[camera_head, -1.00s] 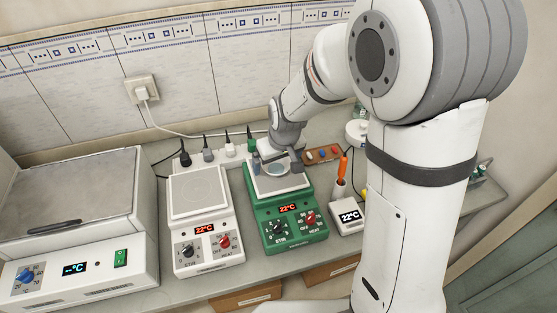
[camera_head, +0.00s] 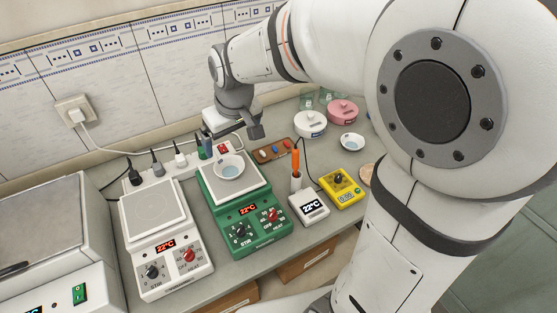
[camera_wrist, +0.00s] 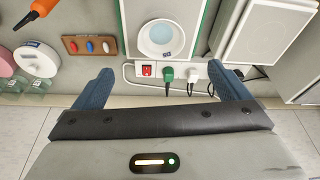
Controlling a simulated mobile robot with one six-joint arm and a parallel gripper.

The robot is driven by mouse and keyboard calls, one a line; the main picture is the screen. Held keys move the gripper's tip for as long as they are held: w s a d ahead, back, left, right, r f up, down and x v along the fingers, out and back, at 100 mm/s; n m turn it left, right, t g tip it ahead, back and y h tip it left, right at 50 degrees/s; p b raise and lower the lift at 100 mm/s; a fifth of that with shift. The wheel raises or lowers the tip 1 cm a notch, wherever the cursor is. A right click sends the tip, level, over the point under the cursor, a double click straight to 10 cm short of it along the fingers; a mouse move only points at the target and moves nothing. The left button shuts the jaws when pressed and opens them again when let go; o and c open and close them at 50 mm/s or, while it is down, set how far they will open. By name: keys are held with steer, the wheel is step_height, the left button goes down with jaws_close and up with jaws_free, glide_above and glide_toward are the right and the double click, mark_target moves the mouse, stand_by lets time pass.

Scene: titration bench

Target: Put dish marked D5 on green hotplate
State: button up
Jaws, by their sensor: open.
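A small white dish (camera_head: 229,172) with pale blue contents sits on the top plate of the green hotplate (camera_head: 243,208). The dish also shows in the wrist view (camera_wrist: 160,36), with a small dark label too small to read for certain. My gripper (camera_head: 229,143) is open and empty, above and behind the dish, apart from it. In the wrist view, its two blue fingers (camera_wrist: 160,82) are spread wide with nothing between them. The green hotplate's display reads 22°C.
A white hotplate (camera_head: 153,203) stands left of the green one. A power strip (camera_head: 165,171) with plugs lies behind them. Another dish (camera_head: 351,142), a white round container (camera_head: 310,124), a pink one (camera_head: 342,111) and a yellow device (camera_head: 341,188) are to the right.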

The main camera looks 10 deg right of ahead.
steer(key=s+d+m+h, duration=0.1)
steer(key=s+d+m, duration=0.3)
steer(key=s+d, duration=0.9)
steer(key=s+r, duration=0.1)
steer(key=s, duration=0.2)
steer(key=shift+m, duration=0.4)
